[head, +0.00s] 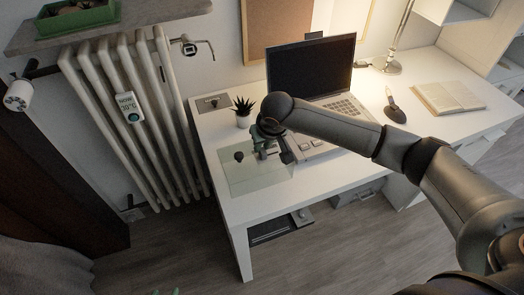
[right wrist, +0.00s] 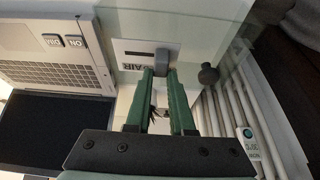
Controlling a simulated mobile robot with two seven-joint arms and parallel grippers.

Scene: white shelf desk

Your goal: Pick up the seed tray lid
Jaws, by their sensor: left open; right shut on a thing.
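The seed tray lid (head: 262,178) is a clear, faintly green pane at the front left of the white desk. A dark round knob (head: 239,156) shows on it, also in the right wrist view (right wrist: 208,74). My right gripper (head: 263,153) is over the pane's back right part. I cannot tell whether the lid touches the desk. Only the green fingertips of my left gripper (head: 165,292) show, open, at the bottom edge.
A potted succulent (head: 243,112) stands just behind my right gripper. An open laptop (head: 312,70) is to the right, with a two-button panel (head: 310,147) at its front. A green tray (head: 77,17) sits on the sill above the radiator (head: 130,110). The desk's front left edge is close.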

